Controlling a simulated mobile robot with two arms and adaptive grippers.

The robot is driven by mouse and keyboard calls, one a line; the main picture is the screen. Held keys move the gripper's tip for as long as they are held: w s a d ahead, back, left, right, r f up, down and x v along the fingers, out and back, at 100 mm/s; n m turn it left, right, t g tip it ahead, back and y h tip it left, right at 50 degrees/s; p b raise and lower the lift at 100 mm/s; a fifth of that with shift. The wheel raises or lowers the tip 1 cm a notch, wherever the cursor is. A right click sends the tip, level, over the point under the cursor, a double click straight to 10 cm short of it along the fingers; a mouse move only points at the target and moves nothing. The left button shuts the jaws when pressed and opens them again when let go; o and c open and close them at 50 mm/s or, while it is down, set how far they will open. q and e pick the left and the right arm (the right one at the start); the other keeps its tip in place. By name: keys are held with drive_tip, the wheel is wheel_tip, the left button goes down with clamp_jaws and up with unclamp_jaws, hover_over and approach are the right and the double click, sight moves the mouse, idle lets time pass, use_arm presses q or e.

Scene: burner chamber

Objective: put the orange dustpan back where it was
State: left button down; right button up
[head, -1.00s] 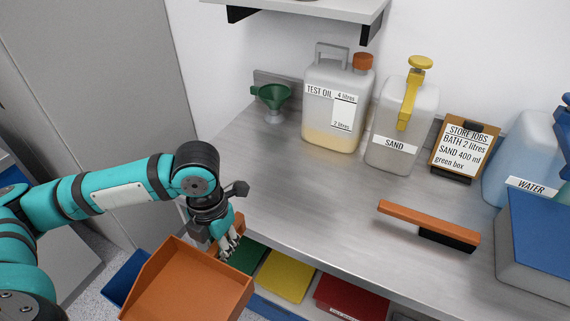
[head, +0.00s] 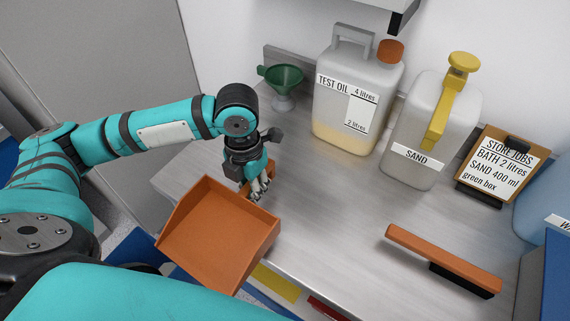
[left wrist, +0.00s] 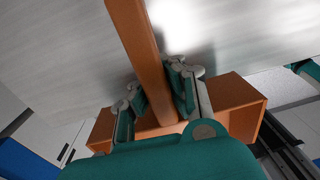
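The orange dustpan (head: 218,238) hangs at the left front edge of the bench in the head view, its open pan facing up and tilted. My left gripper (head: 260,189) is shut on its handle. In the left wrist view, the orange handle (left wrist: 138,45) runs between the two fingers of the gripper (left wrist: 156,88), with part of the pan (left wrist: 238,105) behind them. I cannot tell whether the dustpan touches the bench. An orange-handled brush (head: 440,258) with black bristles lies on the bench at the right.
The grey bench (head: 330,215) is clear between dustpan and brush. A green funnel (head: 281,80), the test oil jug (head: 350,100), the sand jug (head: 418,125) and a store jobs clipboard (head: 497,162) stand along the back. A yellow box (head: 276,283) shows below the front edge.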

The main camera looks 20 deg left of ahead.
use_arm(q)
drive_tip(key=p, duration=0.3)
hover_over(287, 173)
drive_tip(key=shift+w+f, duration=0.15)
drive_tip(key=shift+f, duration=0.45)
drive_tip(key=shift+f+p, duration=0.55)
drive_tip(key=shift+f, duration=1.2)
drive_tip(key=c, duration=1.5)
unclamp_jaws()
drive_tip(key=r+b, duration=0.1)
drive_tip(key=r, duration=0.3)
drive_tip(key=r+b, duration=0.1)
drive_tip(key=r, duration=0.3)
drive_tip(key=r+b, duration=0.1)
drive_tip(key=r, duration=0.3)
drive_tip(key=shift+w+a, duration=0.2)
drive_tip(key=shift+a, duration=0.1)
